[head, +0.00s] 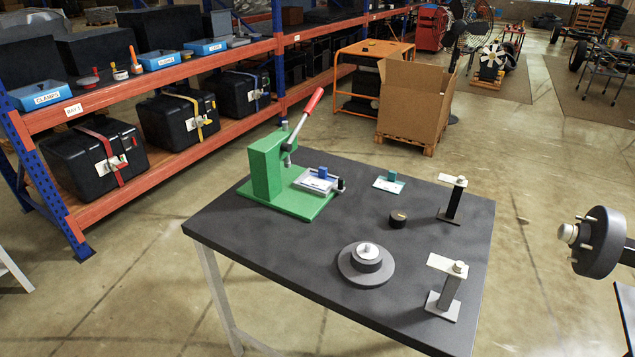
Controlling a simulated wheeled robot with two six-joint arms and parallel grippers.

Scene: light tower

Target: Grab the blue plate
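On the dark table (270,240), a small pale blue plate (382,186) lies flat right of the green press, with a teal block (391,176) standing on it. A small blue block (322,172) sits on a grey vise-like fixture (311,181) on the press base; I cannot tell whether it is a plate. Neither of my grippers is in view.
The green lever press (267,168) with a red handle stands at the back left of the table. A round grey disc (348,270), a small black cylinder (398,219) and two posts (455,203) (444,300) stand around it. A hub (601,242) is at the right edge.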

